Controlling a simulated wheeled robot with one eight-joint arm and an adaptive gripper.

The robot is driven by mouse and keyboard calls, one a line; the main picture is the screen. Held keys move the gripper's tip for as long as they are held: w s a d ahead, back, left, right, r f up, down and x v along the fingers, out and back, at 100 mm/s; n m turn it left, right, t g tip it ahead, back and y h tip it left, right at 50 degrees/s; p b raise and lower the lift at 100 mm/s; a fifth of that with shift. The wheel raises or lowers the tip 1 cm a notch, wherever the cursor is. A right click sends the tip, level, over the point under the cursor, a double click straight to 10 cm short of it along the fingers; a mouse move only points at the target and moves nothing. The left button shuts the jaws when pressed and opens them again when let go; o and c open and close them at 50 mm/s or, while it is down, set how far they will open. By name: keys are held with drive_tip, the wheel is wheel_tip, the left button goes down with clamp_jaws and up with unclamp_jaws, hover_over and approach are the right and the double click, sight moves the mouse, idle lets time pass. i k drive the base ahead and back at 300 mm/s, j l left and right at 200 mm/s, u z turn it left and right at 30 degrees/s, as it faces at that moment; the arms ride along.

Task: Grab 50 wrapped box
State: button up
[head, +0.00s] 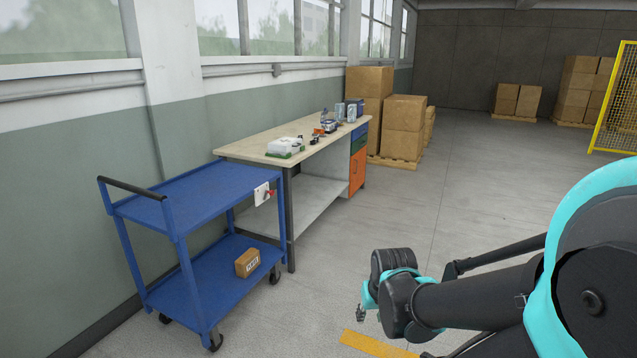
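A small brown box (247,263) with a white printed label on its front sits on the lower shelf of the blue cart (190,288), near that shelf's right end. The label is too small to read. It is the only box on the cart. My arm comes in from the right, and its end, my gripper (361,314), hangs over the floor to the right of the cart, well apart from the box. The gripper is small and partly hidden by the arm, so its fingers do not show clearly.
A workbench (262,150) with tools and a white case (285,146) stands behind the cart. Stacked cartons (404,113) on pallets stand beyond it. A yellow mesh fence (617,100) is at the far right. The floor (440,200) in the middle is clear.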

sight(352, 109)
drive_tip(key=i+l+z, duration=0.35)
drive_tip(key=i, duration=0.2)
drive_tip(key=i+l+z, duration=0.35)
drive_tip(key=i, duration=0.2)
drive_tip(key=i+z, duration=0.35)
drive_tip(key=i, duration=2.15)
drive_tip(key=i+l+u, duration=0.1)
drive_tip(key=i+u, duration=0.3)
drive_tip(key=i, duration=0.15)
drive_tip(key=i+l+u, duration=0.25)
drive_tip(key=i+u, duration=0.15)
drive_tip(key=i, duration=0.15)
drive_tip(key=i+l+u, duration=1.2)
drive_tip(key=l, duration=0.5)
drive_tip(key=i+j+z, duration=0.1)
drive_tip(key=i+j, duration=0.15)
drive_tip(key=i+j+z, duration=0.1)
drive_tip(key=i+j, duration=0.15)
drive_tip(key=j, duration=0.15)
drive_tip(key=i+j+z, duration=0.1)
drive_tip(key=j, duration=0.25)
drive_tip(key=i+j+z, duration=0.1)
drive_tip(key=i+j, duration=0.2)
drive_tip(key=i+j+z, duration=0.1)
drive_tip(key=j, duration=0.35)
drive_tip(key=i, duration=0.1)
